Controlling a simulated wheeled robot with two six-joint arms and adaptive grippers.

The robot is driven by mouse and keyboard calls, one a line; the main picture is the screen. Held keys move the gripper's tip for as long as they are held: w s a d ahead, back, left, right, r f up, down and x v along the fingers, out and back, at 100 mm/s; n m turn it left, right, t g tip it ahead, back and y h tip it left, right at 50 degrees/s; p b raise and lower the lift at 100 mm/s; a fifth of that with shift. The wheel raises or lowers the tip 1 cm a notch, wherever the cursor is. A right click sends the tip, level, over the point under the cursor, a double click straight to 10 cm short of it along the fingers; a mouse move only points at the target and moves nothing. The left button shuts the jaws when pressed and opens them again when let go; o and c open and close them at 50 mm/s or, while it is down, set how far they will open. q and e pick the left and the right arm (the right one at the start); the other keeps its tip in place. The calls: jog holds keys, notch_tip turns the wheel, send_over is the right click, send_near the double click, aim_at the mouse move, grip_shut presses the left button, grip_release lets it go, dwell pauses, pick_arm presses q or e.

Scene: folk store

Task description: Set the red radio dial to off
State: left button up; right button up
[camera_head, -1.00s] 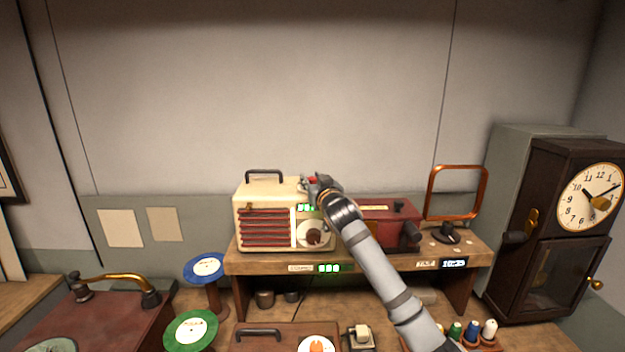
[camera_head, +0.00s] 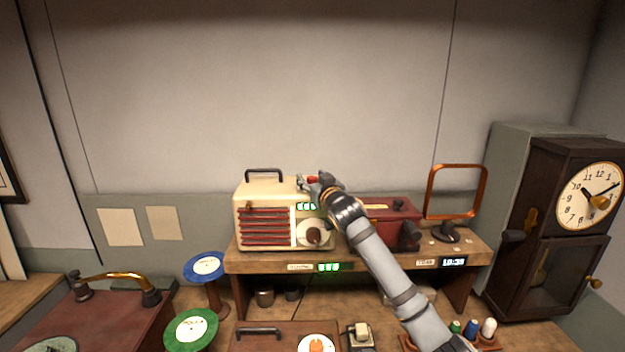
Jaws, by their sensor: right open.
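A cream radio (camera_head: 272,191) with a red slatted grille (camera_head: 266,228) stands on the wooden shelf. Its front has a pale round dial with a brown knob (camera_head: 314,235), and a small green lit display (camera_head: 307,207) above it. A red box-shaped unit (camera_head: 392,212) stands to its right, partly hidden behind my arm. My right gripper (camera_head: 309,184) is open at the top right edge of the cream radio, above the dial. A small red part (camera_head: 313,179) shows at its fingers; I cannot tell whether they touch it. My left gripper is out of view.
The wooden shelf (camera_head: 278,261) carries a copper-coloured square frame (camera_head: 457,192) at its right. A dark clock cabinet (camera_head: 568,185) stands at far right. Blue (camera_head: 205,266) and green (camera_head: 190,330) discs stand left below the shelf. The wall space above the radio is clear.

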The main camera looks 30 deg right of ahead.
aim_at(314, 180)
jog(key=v, duration=0.7)
jog(key=shift+s+d, duration=0.1)
jog(key=shift+s, duration=0.05)
